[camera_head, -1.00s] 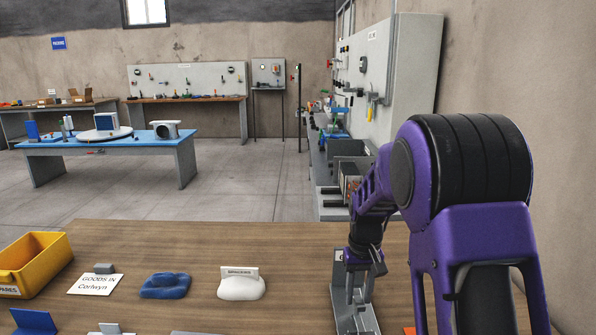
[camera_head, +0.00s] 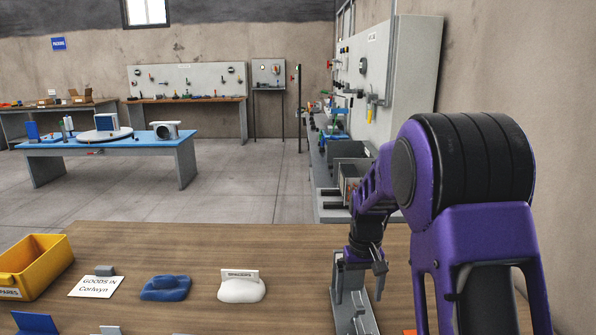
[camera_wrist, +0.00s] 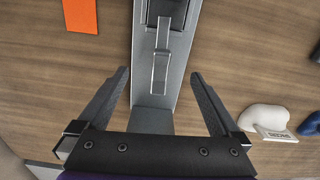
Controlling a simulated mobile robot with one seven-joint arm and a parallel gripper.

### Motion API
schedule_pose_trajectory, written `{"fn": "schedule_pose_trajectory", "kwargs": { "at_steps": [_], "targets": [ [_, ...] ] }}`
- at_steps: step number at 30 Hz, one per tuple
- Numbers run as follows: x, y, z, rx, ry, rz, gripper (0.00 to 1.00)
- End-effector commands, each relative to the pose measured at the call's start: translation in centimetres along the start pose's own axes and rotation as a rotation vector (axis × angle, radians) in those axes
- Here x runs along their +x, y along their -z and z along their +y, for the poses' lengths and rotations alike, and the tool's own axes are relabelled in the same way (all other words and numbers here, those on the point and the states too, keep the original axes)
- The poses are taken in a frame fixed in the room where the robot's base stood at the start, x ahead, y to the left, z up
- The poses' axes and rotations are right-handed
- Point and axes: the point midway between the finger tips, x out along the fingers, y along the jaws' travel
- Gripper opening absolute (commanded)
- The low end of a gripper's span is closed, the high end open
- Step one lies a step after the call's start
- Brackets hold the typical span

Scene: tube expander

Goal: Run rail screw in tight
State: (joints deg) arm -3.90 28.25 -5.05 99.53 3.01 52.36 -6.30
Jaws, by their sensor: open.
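A grey metal fixture with a long flat base (camera_head: 352,312) stands on the wooden table under my arm. In the wrist view its base (camera_wrist: 150,118) runs down the middle, with a bright narrow bar (camera_wrist: 160,72) along it and a dark part at the top edge. I cannot make out a rail screw for certain. My gripper (camera_wrist: 160,74) is open and empty, its two fingers on either side of the fixture in the picture. In the head view my gripper (camera_head: 372,272) is above the fixture, partly hidden by my own wrist.
An orange flat piece (camera_wrist: 80,15) lies left of the fixture in the wrist view. A white rest labelled for spacers (camera_head: 241,289), a blue rest (camera_head: 165,288), a goods-in card (camera_head: 95,286) and a yellow bin (camera_head: 40,262) stand to the left. Bare tabletop lies between.

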Motion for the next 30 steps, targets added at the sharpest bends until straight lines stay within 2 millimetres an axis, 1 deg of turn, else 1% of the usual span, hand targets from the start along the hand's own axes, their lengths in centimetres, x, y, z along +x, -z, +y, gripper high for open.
{"fn": "schedule_pose_trajectory", "kwargs": {
  "at_steps": [1, 3, 9, 11, 15, 18, 26, 30],
  "targets": [
    [-1.1, 0.0, 0.0, 0.0, 0.0, 0.001, 1.0],
    [-1.8, 0.0, 0.0, 0.0, 0.0, 0.001, 1.0],
    [-3.8, 0.0, 0.0, 0.0, 0.0, 0.001, 1.0],
    [-4.1, 0.1, 0.0, 0.0, 0.0, 0.002, 1.0],
    [-5.3, 0.0, 0.0, 0.0, 0.0, 0.002, 1.0],
    [-5.8, 0.0, 0.0, 0.0, 0.0, 0.001, 1.0],
    [-5.8, 0.0, 0.0, -0.001, -0.001, 0.001, 1.0],
    [-6.6, 0.8, 0.4, -0.026, -0.032, 0.038, 1.0]
  ]
}}
